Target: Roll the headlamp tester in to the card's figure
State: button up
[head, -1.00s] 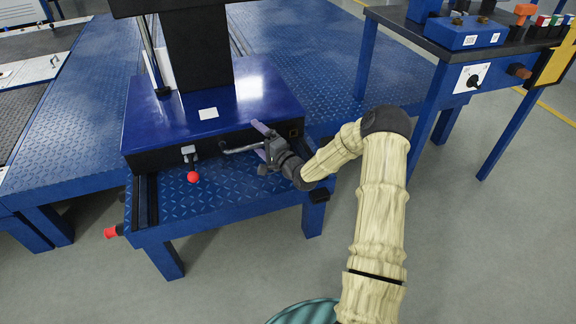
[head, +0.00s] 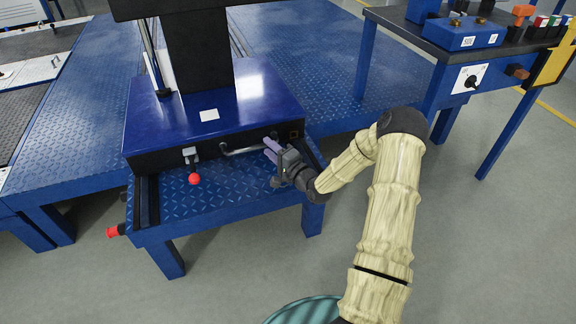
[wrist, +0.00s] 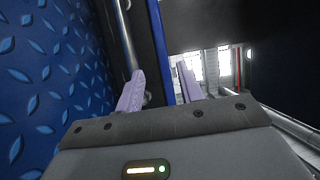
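The headlamp tester (head: 165,125) is a glossy blue base box with a black lower front and a dark column (head: 197,50). It stands on a blue tread-plate stand with rails. A silver bar handle (head: 243,149) is on its front; a silver bar, probably this handle, shows in the wrist view (wrist: 126,38) beyond the left finger. A latch with a red ball knob (head: 194,178) is left of the handle. My gripper (head: 268,148) is at the handle's right end, its lilac fingers apart and empty in the wrist view (wrist: 160,84). Contact with the handle cannot be told. No card figure is legible.
The tread-plate stand (head: 230,188) has a red-ended part (head: 115,230) at its left. A bench (head: 437,42) with blue blocks, a dial and a yellow panel stands at the right. Grey floor (head: 250,265) is open in front.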

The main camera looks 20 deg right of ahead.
jog(key=f+v, duration=0.1)
jog(key=v, duration=0.7)
jog(key=shift+p, duration=0.45)
dwell(0.3)
jog(key=shift+a+r+p, duration=0.1)
jog(key=shift+p, duration=0.2)
jog(key=shift+c, duration=0.5)
